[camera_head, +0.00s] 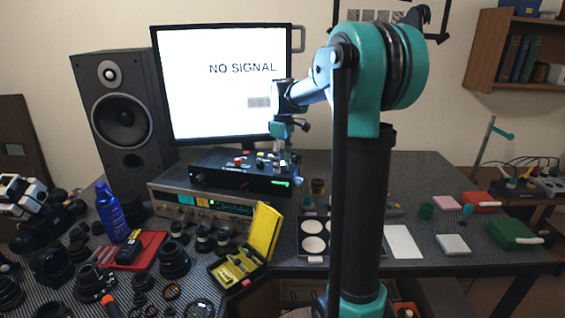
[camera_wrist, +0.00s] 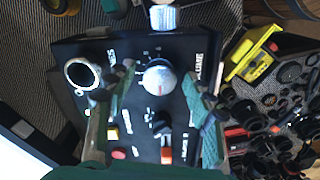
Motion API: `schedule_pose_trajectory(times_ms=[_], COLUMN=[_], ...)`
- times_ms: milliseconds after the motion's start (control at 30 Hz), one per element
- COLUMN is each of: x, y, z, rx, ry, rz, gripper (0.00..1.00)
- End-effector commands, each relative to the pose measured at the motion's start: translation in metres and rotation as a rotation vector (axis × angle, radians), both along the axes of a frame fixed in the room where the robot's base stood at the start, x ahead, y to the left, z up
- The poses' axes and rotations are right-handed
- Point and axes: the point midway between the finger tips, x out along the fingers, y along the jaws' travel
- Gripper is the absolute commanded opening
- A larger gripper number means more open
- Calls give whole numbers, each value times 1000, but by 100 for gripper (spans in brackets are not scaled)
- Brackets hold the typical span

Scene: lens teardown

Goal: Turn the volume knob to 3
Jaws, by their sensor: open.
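The volume knob (camera_wrist: 158,75) is a round silver dial with a red pointer mark, on the black box (camera_wrist: 75,47). Its mark points toward the bottom of the wrist view; the small scale figures around it are too blurred to read. My gripper (camera_wrist: 157,84) is open, with one finger on each side of the knob; I cannot tell whether they touch it. In the head view my gripper (camera_head: 290,158) is low over the right end of the black box (camera_head: 225,178), and the volume knob cannot be made out there.
The box sits on a silver receiver (camera_head: 170,208) before a monitor (camera_head: 215,85). A yellow case (camera_head: 262,235) stands open in front. Lens parts fill the table's left side.

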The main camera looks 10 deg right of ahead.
Motion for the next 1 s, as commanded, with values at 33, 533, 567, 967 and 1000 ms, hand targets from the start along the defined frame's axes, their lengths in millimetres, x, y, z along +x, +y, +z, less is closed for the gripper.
schedule_pose_trajectory(times_ms=[33,533,567,967,1000], x=[0,0,0,0,0], y=[0,0,0,0,0], z=[0,0,0,0,0], rx=[0,0,0,0,0], ry=[0,0,0,0,0], rz=[0,-1,-3,-154,-184], gripper=[53,3,3,3,3])
